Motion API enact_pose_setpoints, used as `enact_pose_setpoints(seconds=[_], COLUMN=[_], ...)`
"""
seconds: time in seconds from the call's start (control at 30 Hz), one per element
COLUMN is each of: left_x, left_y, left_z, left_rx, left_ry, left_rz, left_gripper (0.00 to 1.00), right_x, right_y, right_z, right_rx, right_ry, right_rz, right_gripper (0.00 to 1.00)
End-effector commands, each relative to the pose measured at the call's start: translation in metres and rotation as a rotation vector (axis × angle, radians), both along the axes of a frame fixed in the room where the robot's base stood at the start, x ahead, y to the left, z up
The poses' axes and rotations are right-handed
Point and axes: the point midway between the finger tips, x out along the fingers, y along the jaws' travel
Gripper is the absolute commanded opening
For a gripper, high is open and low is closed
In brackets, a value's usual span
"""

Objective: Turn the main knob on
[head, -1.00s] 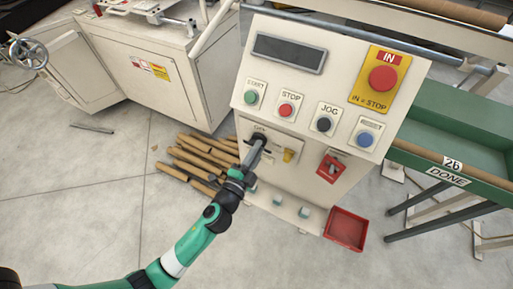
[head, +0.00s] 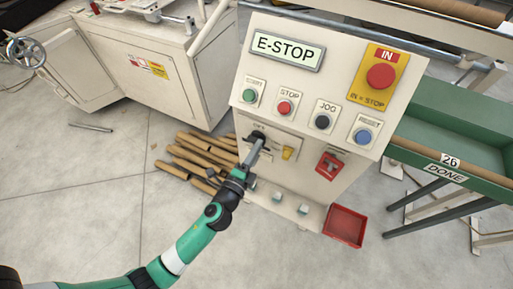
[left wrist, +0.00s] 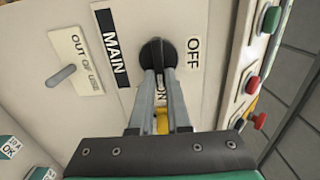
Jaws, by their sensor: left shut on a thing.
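The black round main knob (left wrist: 158,55) sits on the cream front panel between the printed words MAIN and OFF in the left wrist view. The word ON shows partly, behind my fingers. My left gripper (left wrist: 160,75) is shut on the knob's grip bar. The display (head: 288,48) above is lit and reads E-STOP. My right gripper is in neither view.
Above the knob are a green START button (head: 249,96), red STOP (head: 284,107), black JOG (head: 322,122), blue RESET (head: 363,136) and a red emergency-stop button (head: 380,77). A yellow piece (head: 287,153) and red switch (head: 329,166) sit right of the knob.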

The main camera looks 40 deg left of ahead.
Motion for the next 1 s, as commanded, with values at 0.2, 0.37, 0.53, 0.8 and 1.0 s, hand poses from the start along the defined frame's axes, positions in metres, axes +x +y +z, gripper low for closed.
enact_pose_setpoints(seconds=[0.2,0.37,0.53,0.8,1.0], left_x=[0.000,0.000,0.000,-0.022,-0.068], left_y=[0.000,0.000,0.000,-0.008,-0.024], left_z=[0.000,0.000,0.000,-0.001,-0.003], left_rx=[0.002,0.001,0.000,0.001,0.002], left_ry=[0.001,0.000,0.000,0.003,0.003], left_rz=[0.000,0.000,0.000,-0.003,-0.005], left_gripper=[0.24,0.45,0.45,0.45,0.45], right_x=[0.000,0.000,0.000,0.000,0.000], right_y=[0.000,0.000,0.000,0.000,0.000], right_z=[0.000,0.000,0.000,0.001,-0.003], right_rx=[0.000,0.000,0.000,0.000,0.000], right_ry=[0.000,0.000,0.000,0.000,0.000], right_rz=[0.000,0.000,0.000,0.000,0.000], right_gripper=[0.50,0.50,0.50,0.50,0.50])
